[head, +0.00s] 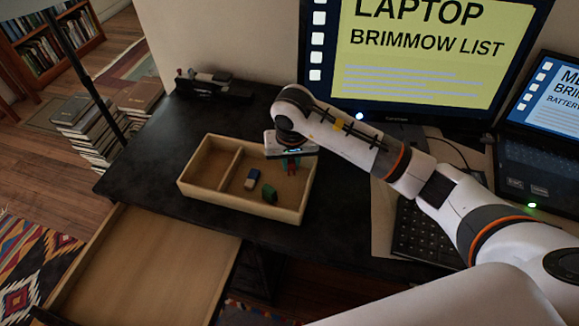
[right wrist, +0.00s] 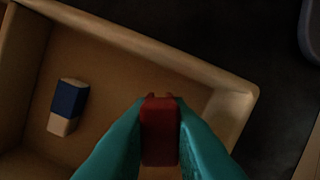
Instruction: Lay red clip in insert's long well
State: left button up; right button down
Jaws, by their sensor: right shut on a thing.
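The insert (head: 246,214) is a light wooden tray on the black desk, with a divider (head: 230,168) making a narrower left well and a larger right well. Its rim also shows in the right wrist view (right wrist: 150,48). My right gripper (head: 290,166) has teal fingers and is over the far right part of the larger well. It is shut on the red clip (right wrist: 160,132), which sits between the fingertips. Whether the clip touches the floor of the well I cannot tell. My left gripper is not in view.
An open wooden drawer (head: 150,270) is at the lower left. A monitor (head: 420,80), keyboard (head: 428,235) and laptop (head: 540,150) stand to the right.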

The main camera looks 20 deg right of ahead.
jog(key=shift+f, duration=1.25)
jog(key=shift+f, duration=0.2)
jog(key=c, duration=1.4)
grip_release()
jog(key=shift+o, duration=0.2)
jog(key=shift+r, duration=0.1)
jog(key=shift+r, duration=0.45)
notch_tip(320, 180, up, 11)
jog(key=s, duration=0.1)
jog(key=shift+s+a+b, duration=0.15)
jog(key=shift+s+b, duration=0.25)
jog(key=shift+b, duration=0.05)
jog(key=shift+r, duration=0.1)
